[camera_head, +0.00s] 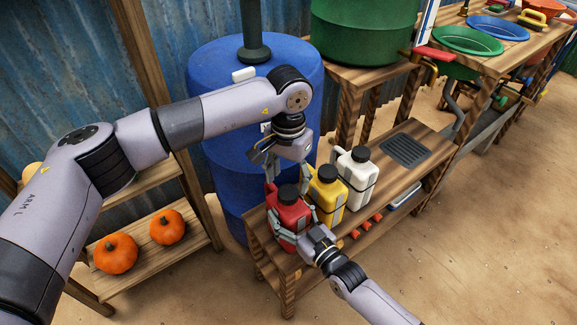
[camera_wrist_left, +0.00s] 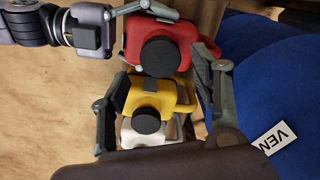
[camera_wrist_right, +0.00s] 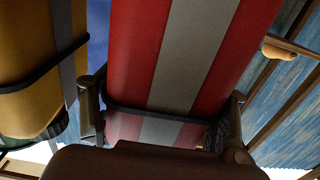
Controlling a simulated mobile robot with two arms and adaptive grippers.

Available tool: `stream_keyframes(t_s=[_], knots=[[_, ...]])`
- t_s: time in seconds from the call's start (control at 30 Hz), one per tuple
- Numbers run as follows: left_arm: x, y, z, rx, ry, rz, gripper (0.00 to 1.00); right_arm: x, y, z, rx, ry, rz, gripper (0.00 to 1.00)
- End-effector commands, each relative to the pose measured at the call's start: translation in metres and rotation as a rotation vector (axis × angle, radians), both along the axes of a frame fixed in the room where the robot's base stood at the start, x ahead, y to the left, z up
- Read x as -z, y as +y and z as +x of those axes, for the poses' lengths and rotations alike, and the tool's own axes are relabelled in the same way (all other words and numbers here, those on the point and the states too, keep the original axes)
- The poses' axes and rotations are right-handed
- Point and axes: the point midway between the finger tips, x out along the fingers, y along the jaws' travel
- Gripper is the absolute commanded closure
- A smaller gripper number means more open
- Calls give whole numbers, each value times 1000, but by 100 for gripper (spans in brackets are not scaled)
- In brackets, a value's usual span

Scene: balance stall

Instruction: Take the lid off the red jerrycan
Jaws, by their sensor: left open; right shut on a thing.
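The red jerrycan (camera_head: 286,216) stands upright at the left end of a wooden bench, its black lid (camera_head: 288,192) on top. From above, the lid shows clearly in the left wrist view (camera_wrist_left: 160,57). My left gripper (camera_head: 288,176) is open above the jerrycan, pointing down, with its fingers apart (camera_wrist_left: 160,75) and nothing between them touching. My right gripper (camera_head: 294,230) is shut on the red jerrycan's body from the front side. In the right wrist view, its fingers lie on either side of the red body (camera_wrist_right: 165,55) with its grey stripe and black strap.
A yellow jerrycan (camera_head: 328,192) and a white jerrycan (camera_head: 356,175) stand close beside the red one, both with black lids. A blue barrel (camera_head: 225,115) is close behind. Pumpkins (camera_head: 116,253) sit on a shelf at left.

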Motion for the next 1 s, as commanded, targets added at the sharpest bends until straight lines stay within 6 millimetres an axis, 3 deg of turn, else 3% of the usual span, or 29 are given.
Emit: stream_keyframes(t_s=[0.1,0.3,0.67,1.0], knots=[[20,0,-1,0,3,2,43,0,0,0,0,1,-1,100],[39,0,0,-1,2,1,43,0,0,0,0,1,-1,100],[44,0,0,-1,-1,0,43,0,0,0,0,1,-1,100],[43,0,0,-1,-1,1,66,0,0,0,0,1,-1,100]])
